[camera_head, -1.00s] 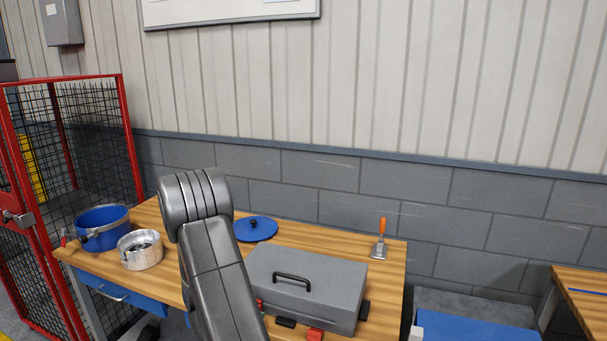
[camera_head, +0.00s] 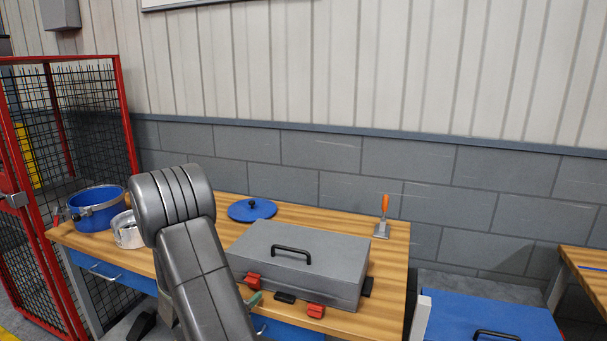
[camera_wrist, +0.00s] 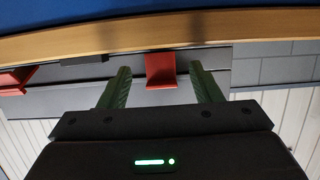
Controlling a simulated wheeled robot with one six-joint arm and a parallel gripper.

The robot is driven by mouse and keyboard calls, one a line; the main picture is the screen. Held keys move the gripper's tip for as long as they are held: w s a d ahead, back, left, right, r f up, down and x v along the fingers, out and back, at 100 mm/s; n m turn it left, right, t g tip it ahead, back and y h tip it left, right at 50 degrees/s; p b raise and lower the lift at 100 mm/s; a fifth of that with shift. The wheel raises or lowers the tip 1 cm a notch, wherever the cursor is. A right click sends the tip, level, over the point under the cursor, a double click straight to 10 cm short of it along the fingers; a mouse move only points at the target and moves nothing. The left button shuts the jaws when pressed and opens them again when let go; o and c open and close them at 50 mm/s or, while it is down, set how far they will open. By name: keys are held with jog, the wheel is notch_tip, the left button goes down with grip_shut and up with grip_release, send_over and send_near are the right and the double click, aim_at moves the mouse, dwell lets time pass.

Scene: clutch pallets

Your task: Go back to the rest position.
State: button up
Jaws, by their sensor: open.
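My gripper (camera_wrist: 160,68) shows in the wrist view as two green fingers set apart with nothing between them. In the head view my arm rises in front of the workbench (camera_head: 392,255) and hides most of the gripper; a small green bit shows beside the arm near the grey case. The grey case (camera_head: 310,245) lies closed on the bench, with a black handle and red latches. In the wrist view, which looks upside down, a red latch (camera_wrist: 160,66) appears beyond the fingers, past the bench's wooden edge (camera_wrist: 200,32).
A blue pot (camera_head: 95,212), a metal pot (camera_head: 125,232) partly behind my arm, a blue lid (camera_head: 252,209) and an orange-handled tool (camera_head: 383,217) stand on the bench. A red mesh cage (camera_head: 128,130) is at left, a blue box (camera_head: 480,315) at lower right.

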jog(key=shift+f+t+b, duration=0.4)
jog(key=shift+f+b, duration=0.1)
jog(key=shift+b, duration=0.5)
jog(key=shift+s, duration=0.1)
jog(key=shift+r+b, duration=0.15)
jog(key=shift+b, duration=0.15)
